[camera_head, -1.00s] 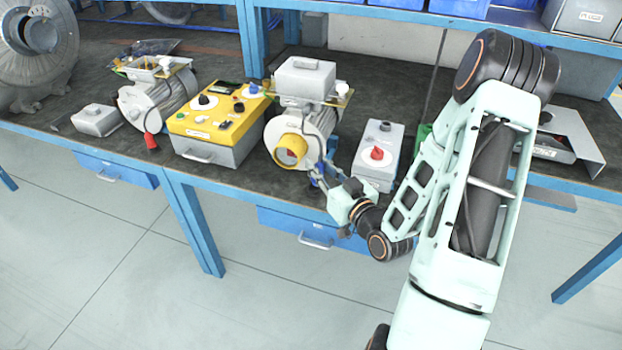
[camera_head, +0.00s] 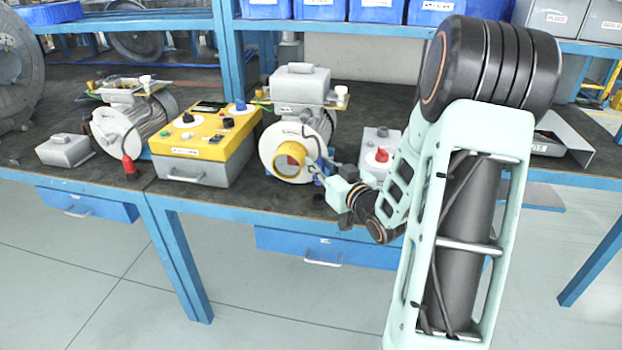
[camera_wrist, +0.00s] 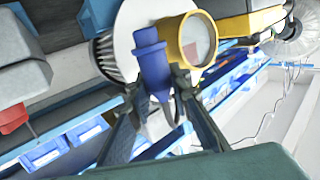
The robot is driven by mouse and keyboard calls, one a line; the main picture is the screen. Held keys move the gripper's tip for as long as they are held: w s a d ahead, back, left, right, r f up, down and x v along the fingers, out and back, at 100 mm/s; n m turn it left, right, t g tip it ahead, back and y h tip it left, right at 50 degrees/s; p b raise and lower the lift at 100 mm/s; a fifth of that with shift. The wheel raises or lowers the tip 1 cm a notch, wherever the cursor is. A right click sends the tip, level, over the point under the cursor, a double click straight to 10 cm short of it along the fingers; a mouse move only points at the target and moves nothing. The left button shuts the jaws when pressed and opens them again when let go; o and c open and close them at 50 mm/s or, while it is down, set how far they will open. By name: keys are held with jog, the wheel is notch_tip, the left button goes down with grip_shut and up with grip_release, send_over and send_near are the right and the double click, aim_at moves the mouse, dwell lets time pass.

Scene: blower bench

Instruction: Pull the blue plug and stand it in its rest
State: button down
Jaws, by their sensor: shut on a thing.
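The blue plug (camera_wrist: 152,65) is between the fingertips of my gripper (camera_wrist: 158,90) in the wrist view, and the gripper is shut on it. Behind it are the blower's pale round face (camera_wrist: 122,38) and yellow-ringed opening (camera_wrist: 190,42). I cannot tell whether the plug is still seated or free. In the head view my gripper (camera_head: 322,172) is at the lower right of the blower (camera_head: 297,135), just over the bench's front edge. The plug is too small to make out well there. I cannot pick out its rest.
A yellow-topped control box (camera_head: 204,145) stands left of the blower. A grey box with a red knob (camera_head: 381,155) stands to its right, partly behind my arm. A red plug (camera_head: 130,168) hangs by another motor (camera_head: 125,125). Blue drawers (camera_head: 330,246) are below the bench (camera_head: 255,194).

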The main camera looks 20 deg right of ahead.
aim_at(319, 184)
jog(key=shift+w+d+r+h+b, duration=0.1)
jog(key=shift+w+h+b, duration=0.1)
jog(key=shift+h+b, duration=0.15)
jog(key=shift+b, duration=0.3)
jog(key=shift+f+b, duration=2)
jog(key=shift+f, duration=0.2)
jog(key=shift+f+b, duration=1.3)
jog(key=shift+b, duration=0.05)
jog(key=c, duration=1.7)
grip_release()
jog(key=shift+s, duration=0.1)
jog(key=s, duration=0.7)
jog(key=shift+s+d+r, duration=0.15)
jog(key=shift+d+r, duration=0.05)
jog(key=shift+r, duration=0.2)
